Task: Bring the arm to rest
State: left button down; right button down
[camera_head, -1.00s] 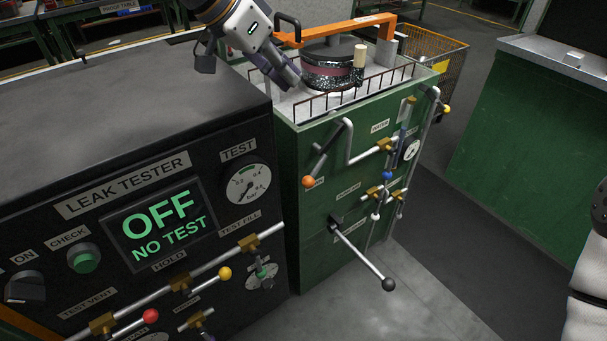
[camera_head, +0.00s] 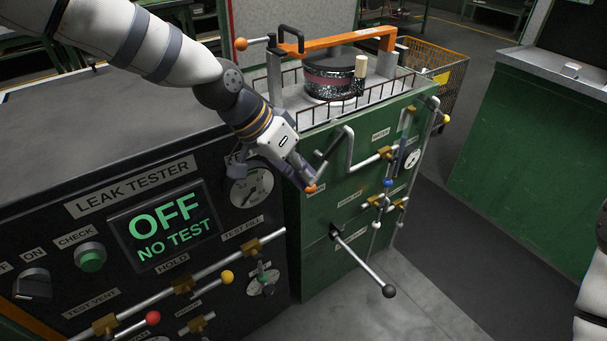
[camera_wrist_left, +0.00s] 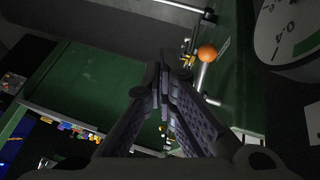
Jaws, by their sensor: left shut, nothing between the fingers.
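My left gripper (camera_head: 302,174) hangs in front of the green cabinet, to the right of the leak tester's round gauge, with its tips beside an orange-knobbed crank handle (camera_head: 311,188) in the head view. In the left wrist view the gripper (camera_wrist_left: 163,85) has its fingers together and nothing between them. There the orange knob (camera_wrist_left: 207,53) shows apart from the fingers. I cannot tell from the head view whether the tips touch the knob. My left arm comes in from the upper left. My right gripper is not in view; only part of my right arm shows at the right edge.
The leak tester (camera_head: 95,165) reads OFF, NO TEST. The green cabinet (camera_head: 330,245) carries levers, pipes and a long black-knobbed rod (camera_head: 362,262) jutting forward. A dark speckled pot (camera_head: 331,80) sits on top under an orange bar (camera_head: 345,36). Open floor lies at right.

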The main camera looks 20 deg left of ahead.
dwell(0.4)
pick_arm(q)
jog(key=s+f+n+g+y, duration=0.2)
jog(key=s+f+n+g, duration=0.2)
jog(key=s+f, duration=1.7)
jog(key=s+a+y, duration=0.1)
jog(key=s+a, duration=0.2)
jog(key=s, duration=0.3)
jog(key=s+a+f+n+g+y, duration=0.1)
jog(key=s+a, duration=0.1)
jog(key=s, duration=0.4)
jog(key=s+a+y, duration=0.1)
jog(key=s+a, duration=0.2)
jog(key=s, duration=0.4)
jog(key=shift+a+f+n, duration=0.3)
jog(key=shift+f+n, duration=0.1)
